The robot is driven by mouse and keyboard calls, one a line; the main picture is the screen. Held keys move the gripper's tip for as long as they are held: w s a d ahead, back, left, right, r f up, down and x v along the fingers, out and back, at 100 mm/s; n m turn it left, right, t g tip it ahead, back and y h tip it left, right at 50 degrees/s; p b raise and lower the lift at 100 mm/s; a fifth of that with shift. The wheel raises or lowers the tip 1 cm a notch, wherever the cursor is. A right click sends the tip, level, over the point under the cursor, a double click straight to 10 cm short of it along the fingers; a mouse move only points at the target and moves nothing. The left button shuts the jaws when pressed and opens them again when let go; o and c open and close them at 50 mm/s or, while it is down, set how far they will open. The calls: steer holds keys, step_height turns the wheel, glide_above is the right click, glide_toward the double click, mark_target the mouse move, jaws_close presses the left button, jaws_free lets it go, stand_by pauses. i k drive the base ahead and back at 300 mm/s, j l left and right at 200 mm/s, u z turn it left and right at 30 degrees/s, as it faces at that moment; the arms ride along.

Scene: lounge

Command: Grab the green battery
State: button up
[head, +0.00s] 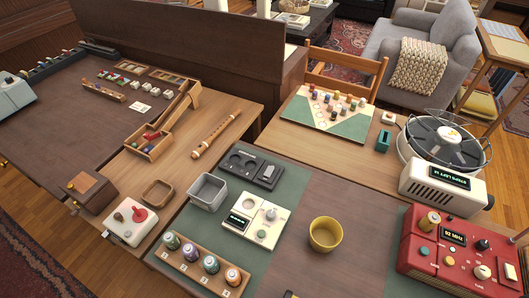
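The green battery (189,252) stands upright in a wooden rack (200,282) near the bottom of the head view. An orange battery (232,276) stands at the rack's right end. Small white labels run along the rack's front. My gripper cannot be made out in this view.
Behind the rack are a grey metal bin (207,192) and a cream device with a display (253,221). A yellow cup (325,234) stands to the right. A joystick box (131,222) is left of the rack.

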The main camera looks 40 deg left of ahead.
mark_target(170, 239)
steer(key=k+l+u, duration=0.1)
steer(key=u, duration=0.8)
steer(key=i+u, duration=0.1)
steer(key=u, duration=1.35)
steer(key=k+j+z, duration=0.1)
steer(key=j+z, duration=0.3)
steer(key=k+j+z, duration=0.1)
steer(key=j+z, duration=0.25)
steer(key=k+j+z, duration=0.2)
steer(key=z, duration=0.2)
